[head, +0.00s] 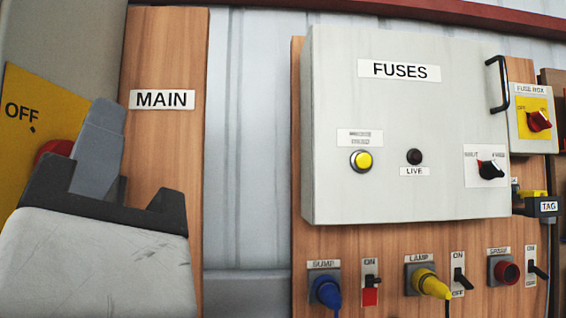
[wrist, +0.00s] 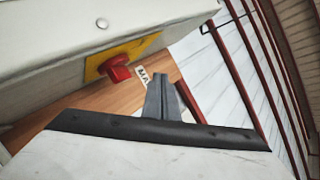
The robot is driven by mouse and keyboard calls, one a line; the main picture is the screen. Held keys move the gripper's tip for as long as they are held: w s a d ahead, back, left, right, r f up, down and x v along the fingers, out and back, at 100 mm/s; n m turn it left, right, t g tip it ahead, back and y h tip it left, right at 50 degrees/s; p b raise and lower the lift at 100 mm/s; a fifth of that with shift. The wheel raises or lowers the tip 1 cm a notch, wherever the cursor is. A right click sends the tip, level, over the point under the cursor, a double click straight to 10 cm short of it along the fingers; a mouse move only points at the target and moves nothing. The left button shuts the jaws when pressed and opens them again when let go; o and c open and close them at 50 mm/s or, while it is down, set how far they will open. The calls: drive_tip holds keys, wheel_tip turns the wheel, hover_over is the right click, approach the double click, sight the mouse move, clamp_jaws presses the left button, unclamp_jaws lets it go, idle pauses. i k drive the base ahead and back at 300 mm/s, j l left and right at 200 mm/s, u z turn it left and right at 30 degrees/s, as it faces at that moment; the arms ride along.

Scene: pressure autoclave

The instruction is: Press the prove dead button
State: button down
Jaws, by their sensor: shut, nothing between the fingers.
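A round yellow button (head: 363,160) in a silver ring sits on the left part of the grey FUSES box door (head: 430,120). The label above it is too blurred to read surely. My gripper (head: 104,115) is at the far left of the head view, in front of the MAIN board, well left of the button and apart from it. In the wrist view my gripper (wrist: 162,88) has its fingers together, with nothing between them. The button does not show in the wrist view.
The red main switch knob (wrist: 117,68) on its yellow plate is close to my gripper. A dark LIVE lamp (head: 414,157) and a black selector (head: 491,169) share the door. Below are plugs and switches, including a yellow plug (head: 430,284). A black handle (head: 498,84) sticks out.

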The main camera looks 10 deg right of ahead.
sight(363, 161)
drive_tip(key=i+l, duration=0.15)
drive_tip(key=l, duration=0.2)
drive_tip(key=i+l+z, duration=0.1)
drive_tip(key=l, duration=0.25)
drive_tip(key=i+l, duration=0.15)
drive_tip(key=l, duration=0.2)
drive_tip(key=i+l+z, duration=0.1)
drive_tip(key=l, duration=0.2)
drive_tip(key=i, duration=0.05)
